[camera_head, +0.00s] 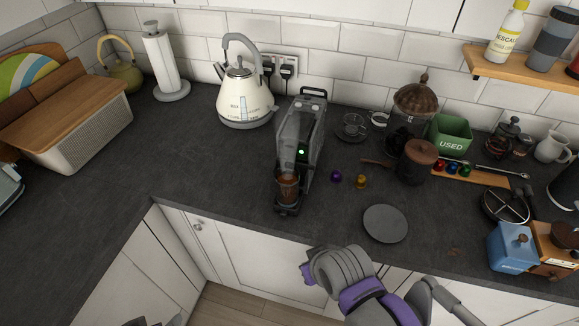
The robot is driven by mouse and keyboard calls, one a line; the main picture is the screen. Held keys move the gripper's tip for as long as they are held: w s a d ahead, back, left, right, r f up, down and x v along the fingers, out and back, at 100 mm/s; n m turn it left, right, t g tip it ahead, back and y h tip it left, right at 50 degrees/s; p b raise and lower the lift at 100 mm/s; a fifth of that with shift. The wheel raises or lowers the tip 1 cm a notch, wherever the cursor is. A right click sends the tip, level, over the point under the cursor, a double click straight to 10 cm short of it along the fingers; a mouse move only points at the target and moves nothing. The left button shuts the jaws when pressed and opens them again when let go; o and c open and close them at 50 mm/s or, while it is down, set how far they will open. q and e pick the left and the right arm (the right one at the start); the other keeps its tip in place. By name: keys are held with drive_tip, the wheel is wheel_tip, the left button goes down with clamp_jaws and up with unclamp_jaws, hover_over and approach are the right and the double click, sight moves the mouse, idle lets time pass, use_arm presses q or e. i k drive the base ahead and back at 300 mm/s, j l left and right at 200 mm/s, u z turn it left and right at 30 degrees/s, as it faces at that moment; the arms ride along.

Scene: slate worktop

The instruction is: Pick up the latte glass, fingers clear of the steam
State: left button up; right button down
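The latte glass (287,187) stands upright on the drip tray of a grey coffee machine (301,140), under its spout. It is a small clear glass with brown drink in it, and its upper part is close below the spout. No steam can be made out. My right arm shows at the bottom as grey and purple links in front of the worktop edge, well apart from the glass. No fingers of my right gripper can be made out. Only small dark pieces show at the bottom left edge, and my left gripper is not seen.
A cream kettle (243,95) stands behind and left of the machine. Purple (336,177) and orange (361,182) capsules and a dark round plate (385,223) lie to its right. Jars and a capsule board (470,176) are farther right. The worktop (190,150) left of the machine is clear.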

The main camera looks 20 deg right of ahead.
sight(287, 191)
drive_tip(key=k+l+z, duration=0.2)
drive_tip(key=l+z, duration=0.45)
drive_tip(key=l, duration=0.2)
drive_tip(key=k, duration=0.05)
